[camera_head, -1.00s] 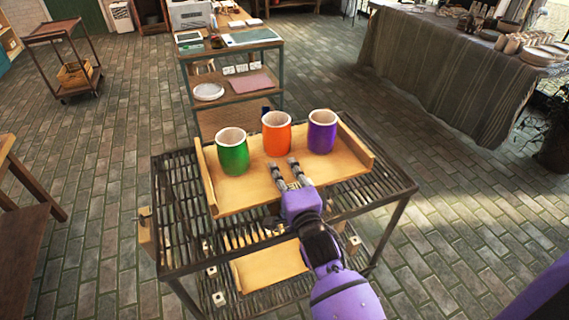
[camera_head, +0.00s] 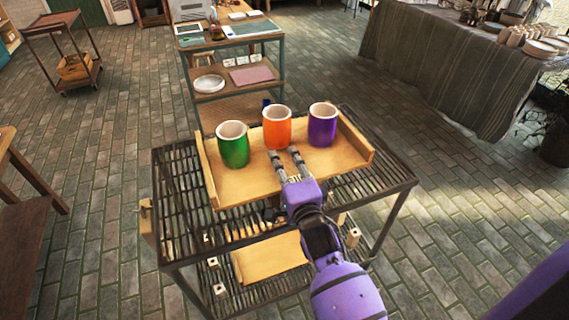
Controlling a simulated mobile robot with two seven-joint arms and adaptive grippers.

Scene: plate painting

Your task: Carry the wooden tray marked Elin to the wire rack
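The wooden tray (camera_head: 245,186) rests on the top of the dark wire rack (camera_head: 180,210), with raised walls at its left and right ends. A green cup (camera_head: 233,150), an orange cup (camera_head: 277,131) and a purple cup (camera_head: 322,130) stand upright in a row on it. Small dark marks show near its front edge by my gripper, too small to read. My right gripper (camera_head: 286,154) is at the tray's front middle, its two fingers apart and pointing toward the orange cup. No object shows between the fingers. My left gripper is not in view.
A lower shelf of the rack holds another wooden piece (camera_head: 270,257). Behind stands a shelved workbench (camera_head: 235,105). A cloth-covered table (camera_head: 430,65) with dishes is at the right, a cart (camera_head: 70,60) at the far left. Paved floor lies open between them.

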